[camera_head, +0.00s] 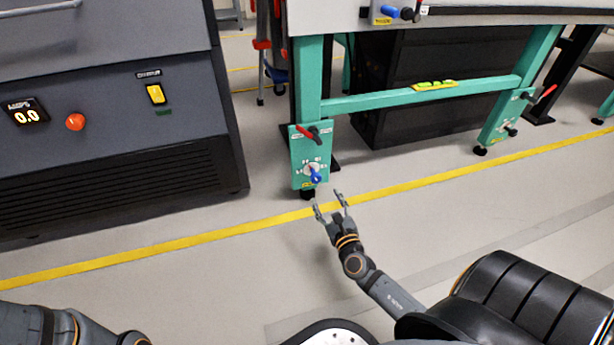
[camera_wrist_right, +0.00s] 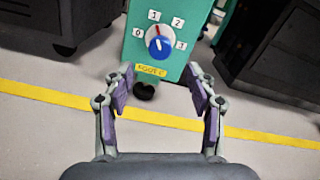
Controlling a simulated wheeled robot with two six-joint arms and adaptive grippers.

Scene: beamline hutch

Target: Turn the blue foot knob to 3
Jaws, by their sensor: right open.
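The blue foot knob (camera_head: 315,176) is on the teal plate at the foot of the near table leg. In the right wrist view the knob (camera_wrist_right: 159,49) has a white face, with labels 0, 1, 2 and 3 around it. Its red mark points up, roughly toward 1. My right gripper (camera_head: 329,203) is open and empty, in front of and below the knob, not touching it. In the wrist view its two fingers stand apart below the knob, either side of the plate's lower edge. Of my left arm, only a part shows at the lower left; its gripper is out of view.
A red-handled lever (camera_head: 308,133) sits above the knob on the same leg. A dark cabinet (camera_head: 120,170) with a red button stands to the left. A similar leg plate (camera_head: 497,128) is at the right. A yellow floor line (camera_head: 190,241) crosses the open floor.

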